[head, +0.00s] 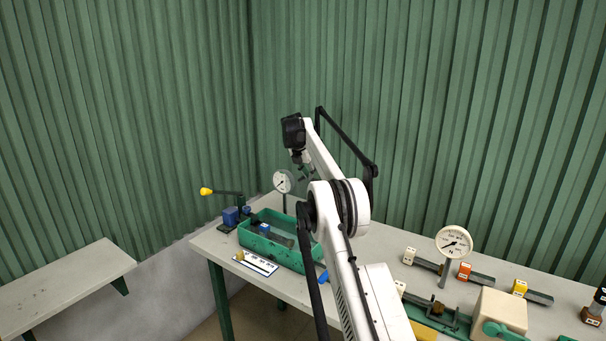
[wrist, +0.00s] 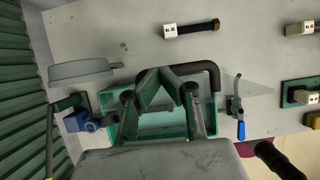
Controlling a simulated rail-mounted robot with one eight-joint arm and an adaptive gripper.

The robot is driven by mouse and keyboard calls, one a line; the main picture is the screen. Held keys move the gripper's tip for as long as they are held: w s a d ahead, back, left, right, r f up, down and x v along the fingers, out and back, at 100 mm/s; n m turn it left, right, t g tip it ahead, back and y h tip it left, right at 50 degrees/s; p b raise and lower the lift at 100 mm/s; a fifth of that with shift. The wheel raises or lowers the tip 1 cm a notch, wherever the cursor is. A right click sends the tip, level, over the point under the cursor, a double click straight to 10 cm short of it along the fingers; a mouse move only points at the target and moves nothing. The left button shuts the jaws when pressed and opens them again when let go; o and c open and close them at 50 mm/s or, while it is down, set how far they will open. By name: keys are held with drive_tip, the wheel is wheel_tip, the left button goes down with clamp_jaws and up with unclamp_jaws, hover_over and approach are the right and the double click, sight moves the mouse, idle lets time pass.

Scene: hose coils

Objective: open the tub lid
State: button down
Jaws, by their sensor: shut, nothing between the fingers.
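The green tub (head: 262,250) stands on the left part of the table, and its green rim also shows in the wrist view (wrist: 112,103). A blue piece (head: 264,228) and dark shapes show within its outline. I cannot make out a separate lid; whether a clear cover lies on the tub is unclear. My gripper (head: 299,160) is above the tub, apart from it in the head view. In the wrist view my gripper (wrist: 168,73) is shut and empty, its fingers hiding part of the tub. A dark bent bar (wrist: 208,68) shows behind the fingers.
A round gauge (head: 283,181) stands behind the tub. A yellow-knobbed lever (head: 207,191) and blue block (head: 230,216) are left of it. A blue-handled piece (wrist: 240,130) lies to the right. Another gauge (head: 454,242) and a beige box (head: 499,309) stand further right.

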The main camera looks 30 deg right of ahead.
drive_tip(key=shift+d, duration=0.2)
idle(0.3)
wheel_tip(320, 180, up, 10)
drive_tip(key=a+p, duration=0.1)
drive_tip(key=p, duration=0.4)
drive_tip(key=shift+s+a+p, duration=0.35)
drive_tip(key=shift+a+p, duration=0.05)
drive_tip(key=shift+a, duration=0.1)
